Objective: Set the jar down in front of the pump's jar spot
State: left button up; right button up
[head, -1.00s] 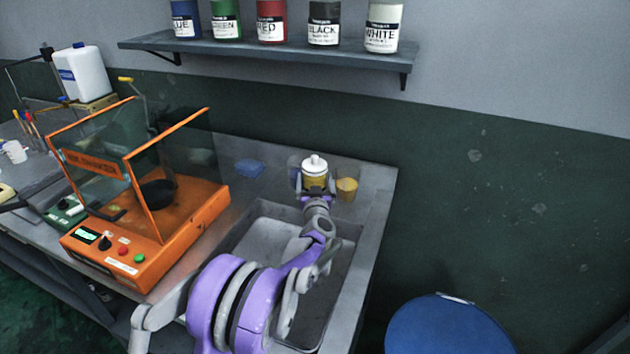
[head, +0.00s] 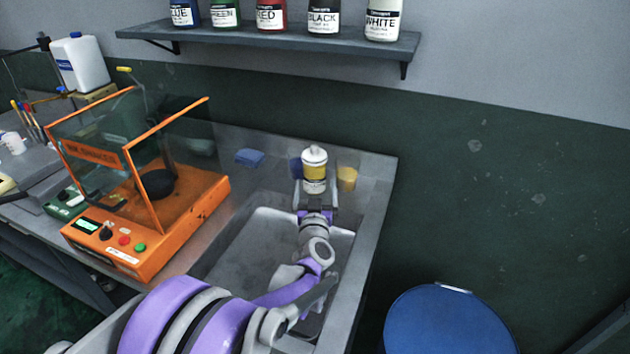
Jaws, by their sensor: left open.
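A white-capped jar (head: 314,167) with a yellow band stands upright on the grey counter, behind the sink. My left gripper (head: 315,192) is open at the near side of the jar, low down. Its fingers show left and right of the jar's base; whether they touch it I cannot tell. I cannot make out a pump or a marked jar spot for certain. My right gripper is not in view.
A yellow cup (head: 347,178) stands close to the jar's right, and a dark blue object (head: 295,167) at its left. A blue sponge (head: 250,157) lies farther left. The sink (head: 245,245) is under my arm. An orange machine (head: 190,215) stands left.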

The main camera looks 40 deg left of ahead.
aim_at(315, 153)
pick_arm(q)
jog(key=w+a+r+h, duration=0.1)
jog(key=w+a, duration=0.1)
jog(key=w, duration=0.1)
jog(key=w+a+r+m+h+p, duration=0.1)
jog(key=w+a, duration=0.2)
jog(key=w+a+r+m+t+h, duration=0.1)
jog(key=w+a, duration=0.2)
jog(key=shift+w, duration=0.25)
jog(key=shift+d, duration=0.1)
dwell(0.3)
jog(key=shift+c, duration=0.2)
grip_shut()
